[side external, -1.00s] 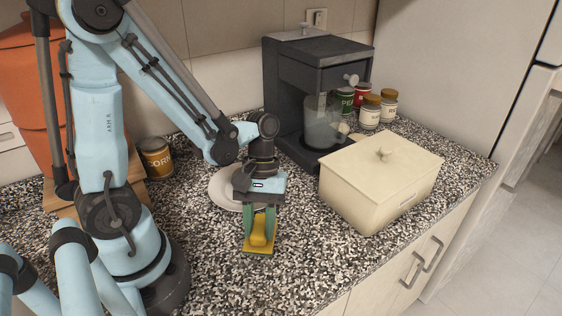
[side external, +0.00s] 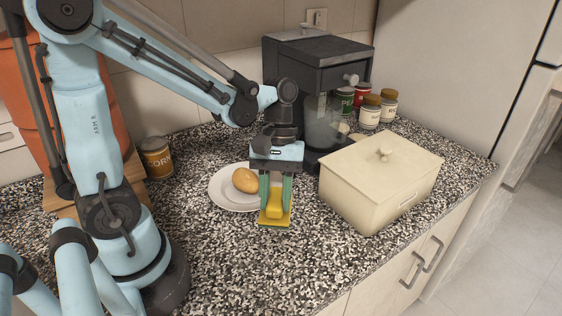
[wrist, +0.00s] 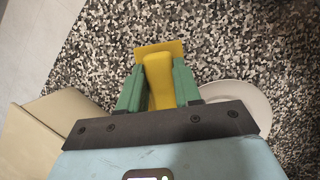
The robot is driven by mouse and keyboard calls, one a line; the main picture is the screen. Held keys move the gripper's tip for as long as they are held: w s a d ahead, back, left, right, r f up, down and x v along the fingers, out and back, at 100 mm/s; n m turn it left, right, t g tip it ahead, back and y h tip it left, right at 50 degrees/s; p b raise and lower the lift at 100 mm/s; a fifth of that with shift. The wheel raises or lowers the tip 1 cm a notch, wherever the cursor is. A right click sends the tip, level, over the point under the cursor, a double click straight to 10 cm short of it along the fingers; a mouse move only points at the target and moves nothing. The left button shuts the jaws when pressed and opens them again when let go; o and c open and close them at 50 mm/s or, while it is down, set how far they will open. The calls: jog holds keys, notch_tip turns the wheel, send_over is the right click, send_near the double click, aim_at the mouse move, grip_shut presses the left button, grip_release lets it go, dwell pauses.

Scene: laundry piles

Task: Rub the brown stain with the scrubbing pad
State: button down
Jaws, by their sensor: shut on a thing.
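My gripper (side external: 275,190) is shut on the yellow scrubbing pad (side external: 274,212), with a green finger on each side of its raised handle. The pad is low over the speckled counter, just right of the white plate; I cannot tell whether it touches the counter. In the wrist view the pad (wrist: 160,58) sits between the green fingertips of my gripper (wrist: 158,88), its flat base toward the far side. I cannot make out a brown stain on the speckled counter in either view.
The white plate (side external: 225,200) holds a potato-like item (side external: 245,180). A cream lidded box (side external: 375,185) stands close to the right. A dark coffee machine (side external: 315,90) stands behind, with several jars and cans beside it. A corn can (side external: 156,158) is at left. The front counter is clear.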

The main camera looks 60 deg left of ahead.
jog(key=shift+r, duration=1.2)
